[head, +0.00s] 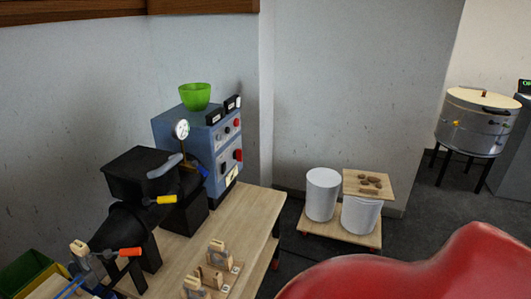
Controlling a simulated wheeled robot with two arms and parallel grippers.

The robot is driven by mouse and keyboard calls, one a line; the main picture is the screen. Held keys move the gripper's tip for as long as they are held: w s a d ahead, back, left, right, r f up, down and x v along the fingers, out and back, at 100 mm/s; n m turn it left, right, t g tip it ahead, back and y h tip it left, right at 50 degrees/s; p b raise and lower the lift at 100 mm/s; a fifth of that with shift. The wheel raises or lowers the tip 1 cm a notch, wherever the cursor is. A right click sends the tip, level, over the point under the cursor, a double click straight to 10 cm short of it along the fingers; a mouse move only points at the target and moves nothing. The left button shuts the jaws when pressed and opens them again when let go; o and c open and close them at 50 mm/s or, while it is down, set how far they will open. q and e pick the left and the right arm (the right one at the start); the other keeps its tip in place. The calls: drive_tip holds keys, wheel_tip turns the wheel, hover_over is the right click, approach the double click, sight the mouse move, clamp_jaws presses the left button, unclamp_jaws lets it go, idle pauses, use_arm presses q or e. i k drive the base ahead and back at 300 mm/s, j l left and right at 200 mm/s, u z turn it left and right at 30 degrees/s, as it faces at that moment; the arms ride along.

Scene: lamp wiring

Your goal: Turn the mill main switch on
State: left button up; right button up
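A blue-grey control cabinet (221,150) stands against the wall at the back of the wooden bench. Its right-hand face carries red knobs or buttons (238,155) and small dark parts, too small to read. A black machine (138,205) with a hopper-like top, a yellow-tipped lever (165,200) and an orange-tipped lever (130,252) stands in front of it. Small wood-and-metal fittings (217,252) sit on a board at the bench's front. I cannot tell which part is the mill main switch or its position. Neither gripper is in view.
A green bowl (195,96) sits on the cabinet, near a round gauge (181,130). Two white buckets (322,194) stand on a low wooden platform. A metal drum (476,122) stands at far right. A large red curved surface (430,270) hides the lower right. The bench's right end (255,205) is clear.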

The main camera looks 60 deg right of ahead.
sight(237, 154)
drive_tip(key=l+z, duration=0.1)
drive_tip(key=z, duration=1.45)
drive_tip(key=i+l+z, duration=0.25)
drive_tip(key=i, duration=0.35)
drive_tip(key=i+l+z, duration=0.15)
drive_tip(key=i+z, duration=0.15)
drive_tip(key=i, duration=0.35)
drive_tip(key=i+l+u, duration=0.1)
drive_tip(key=i+u, duration=0.35)
drive_tip(key=i+l+u, duration=0.25)
drive_tip(key=u, duration=0.2)
drive_tip(key=i+l+u, duration=0.45)
